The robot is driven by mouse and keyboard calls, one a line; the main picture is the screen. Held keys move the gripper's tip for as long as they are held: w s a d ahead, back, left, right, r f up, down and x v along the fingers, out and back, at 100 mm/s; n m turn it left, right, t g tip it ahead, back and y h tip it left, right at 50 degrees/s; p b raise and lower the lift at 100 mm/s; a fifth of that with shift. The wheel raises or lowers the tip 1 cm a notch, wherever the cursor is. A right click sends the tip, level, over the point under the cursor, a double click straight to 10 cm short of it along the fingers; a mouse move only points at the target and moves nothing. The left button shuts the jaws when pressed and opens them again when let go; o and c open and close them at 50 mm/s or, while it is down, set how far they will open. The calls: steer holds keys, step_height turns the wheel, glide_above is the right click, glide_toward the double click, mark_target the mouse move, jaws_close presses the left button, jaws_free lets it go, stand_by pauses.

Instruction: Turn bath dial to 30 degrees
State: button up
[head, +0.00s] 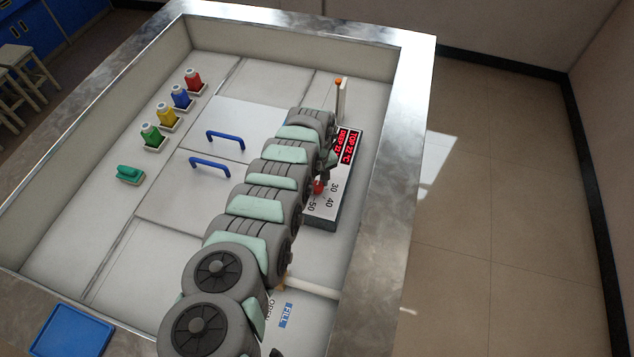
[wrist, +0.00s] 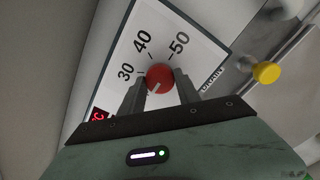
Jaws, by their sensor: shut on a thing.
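The bath dial (wrist: 160,77) is a round red knob on a white panel marked 30, 40 and 50; in the head view it is a small red spot (head: 318,187), partly covered by my arm. In the wrist view a short white line on the dial points down and left, not at the printed 30. My gripper (wrist: 160,80) is shut on the dial, one dark finger on each side. The display (head: 347,147) beside the scale shows red lines that seem to read TOP 22 °C and DEEP 22.
A yellow knob (wrist: 265,72) stands right of the dial in the wrist view. A thin upright post with an orange tip (head: 339,90) stands behind the display. Blue handles (head: 210,164), several coloured bottles (head: 181,97) and a green knob (head: 130,174) lie to the left.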

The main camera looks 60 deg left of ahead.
jaws_close()
steer(key=shift+m, duration=0.3)
steer(key=shift+m+p, duration=0.35)
steer(key=shift+m, duration=0.25)
steer(key=m, duration=0.3)
steer(key=shift+p, duration=0.3)
steer(key=m, duration=0.6)
steer(key=shift+m, duration=0.4)
steer(key=o, duration=0.9)
jaws_free()
